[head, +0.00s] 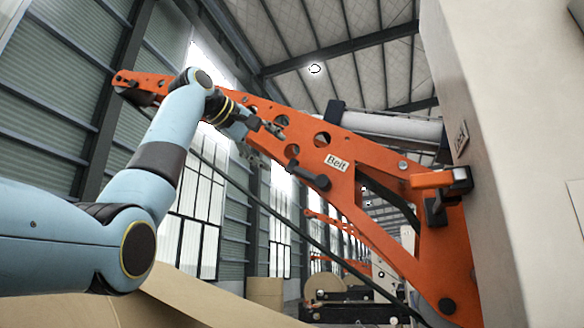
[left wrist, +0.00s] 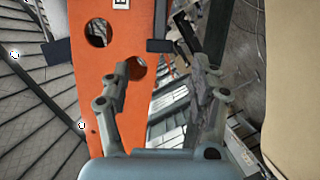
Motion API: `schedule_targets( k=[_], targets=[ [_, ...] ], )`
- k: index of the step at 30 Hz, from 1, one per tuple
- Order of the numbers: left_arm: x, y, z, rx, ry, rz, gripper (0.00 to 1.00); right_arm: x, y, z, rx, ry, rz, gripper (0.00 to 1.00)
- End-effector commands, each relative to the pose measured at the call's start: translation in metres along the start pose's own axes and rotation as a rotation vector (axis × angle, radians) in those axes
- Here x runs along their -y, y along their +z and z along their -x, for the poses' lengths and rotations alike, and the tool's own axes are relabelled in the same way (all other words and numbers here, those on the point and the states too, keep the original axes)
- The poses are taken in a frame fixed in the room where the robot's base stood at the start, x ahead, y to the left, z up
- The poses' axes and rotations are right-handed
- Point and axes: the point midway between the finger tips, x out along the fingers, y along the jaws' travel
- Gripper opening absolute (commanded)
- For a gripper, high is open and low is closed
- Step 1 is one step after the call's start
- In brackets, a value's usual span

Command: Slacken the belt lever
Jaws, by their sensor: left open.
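The belt lever (head: 308,175) is a short black handle on the orange arm, just below the white "Belt" label (head: 337,162). It lies slanted down to the right in the head view. In the left wrist view a dark block by the orange edge, seemingly the belt lever (left wrist: 160,46), is ahead of the fingers. My left gripper (head: 268,142) is in front of the orange arm, up and left of the lever and apart from it. In the left wrist view its two fingers (left wrist: 164,82) are spread with nothing between them. My right gripper is not in view.
The large orange arm (head: 375,160) with round holes runs across the view. An orange lock handle (head: 432,180) sits at right near the "Lock" label (head: 461,138) on a pale machine wall (head: 500,120). A dark cable hangs below the arm. Brown paper (head: 200,300) is at lower left.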

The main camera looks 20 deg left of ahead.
Motion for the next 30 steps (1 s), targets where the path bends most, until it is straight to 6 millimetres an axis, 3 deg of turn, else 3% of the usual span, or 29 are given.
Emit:
schedule_targets(
  k=[6, 13, 25, 30],
  targets=[
    [-0.003, 0.0, -0.044, 0.004, -0.003, 0.0, 0.62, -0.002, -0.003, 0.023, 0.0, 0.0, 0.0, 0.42],
    [-0.003, -0.001, -0.08, 0.002, -0.001, -0.001, 0.62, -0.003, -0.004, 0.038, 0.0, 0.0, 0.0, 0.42],
    [0.0, 0.001, -0.092, -0.001, -0.001, -0.003, 0.62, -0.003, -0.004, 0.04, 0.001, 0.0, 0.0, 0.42],
    [0.0, 0.001, -0.092, -0.001, -0.001, -0.003, 0.42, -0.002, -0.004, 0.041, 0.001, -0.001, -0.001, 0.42]
  ],
)
